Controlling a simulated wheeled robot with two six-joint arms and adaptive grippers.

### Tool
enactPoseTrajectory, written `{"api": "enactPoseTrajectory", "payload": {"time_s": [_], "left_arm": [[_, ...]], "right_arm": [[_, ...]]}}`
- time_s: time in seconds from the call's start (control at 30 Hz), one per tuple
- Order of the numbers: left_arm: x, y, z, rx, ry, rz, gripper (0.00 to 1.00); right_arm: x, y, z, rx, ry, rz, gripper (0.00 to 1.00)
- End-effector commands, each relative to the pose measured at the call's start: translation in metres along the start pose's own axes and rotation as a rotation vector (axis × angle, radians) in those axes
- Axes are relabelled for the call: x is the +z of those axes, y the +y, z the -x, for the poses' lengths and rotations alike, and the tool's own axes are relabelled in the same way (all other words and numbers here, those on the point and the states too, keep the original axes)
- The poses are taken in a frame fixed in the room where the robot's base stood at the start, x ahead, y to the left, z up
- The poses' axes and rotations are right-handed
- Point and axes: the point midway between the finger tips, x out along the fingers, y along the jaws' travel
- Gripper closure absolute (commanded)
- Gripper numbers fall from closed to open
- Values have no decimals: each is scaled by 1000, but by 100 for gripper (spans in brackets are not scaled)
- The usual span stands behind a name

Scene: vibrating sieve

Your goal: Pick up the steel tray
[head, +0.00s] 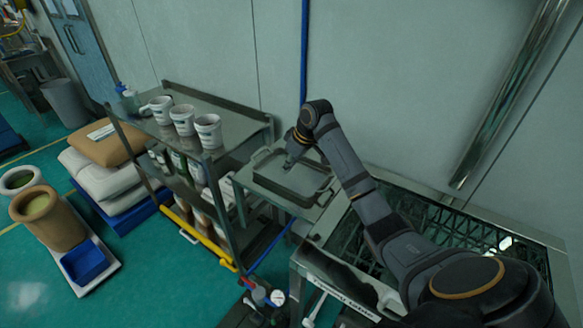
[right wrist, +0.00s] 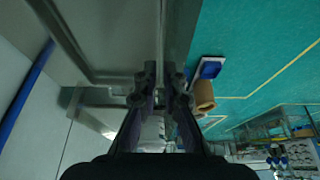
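The steel tray (head: 287,183) is a shallow, rectangular grey pan with raised walls. In the head view it sits level over a metal stand beside the sieve, and I cannot tell whether it touches the stand. My right gripper (head: 291,160) points down at the tray's far side, with my arm crossing from the lower right. In the right wrist view the tray (right wrist: 105,40) fills the upper left. The right gripper's fingertips (right wrist: 160,72) are close together with the tray's thin wall between them. My left gripper is not in view.
A steel cart (head: 238,148) with several white cups stands left of the tray. The sieve machine (head: 325,255) with a dark grid is at the right, under my arm. A blue pipe (head: 304,50) runs down the back wall. Sacks (head: 105,175) and a brown pot (head: 50,222) stand at far left.

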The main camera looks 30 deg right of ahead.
Motion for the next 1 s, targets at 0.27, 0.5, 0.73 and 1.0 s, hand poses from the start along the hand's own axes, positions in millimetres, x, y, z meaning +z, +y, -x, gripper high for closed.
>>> {"api": "enactPoseTrajectory", "payload": {"time_s": [0.27,0.5,0.73,1.0], "left_arm": [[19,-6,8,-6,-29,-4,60],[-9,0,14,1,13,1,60],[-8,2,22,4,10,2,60],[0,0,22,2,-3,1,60]], "right_arm": [[0,-1,-42,-2,-2,-2,92],[-1,-1,-54,-3,-3,-2,92],[-1,-1,-92,-2,-2,-1,92],[0,-1,-98,1,-1,0,92]]}}
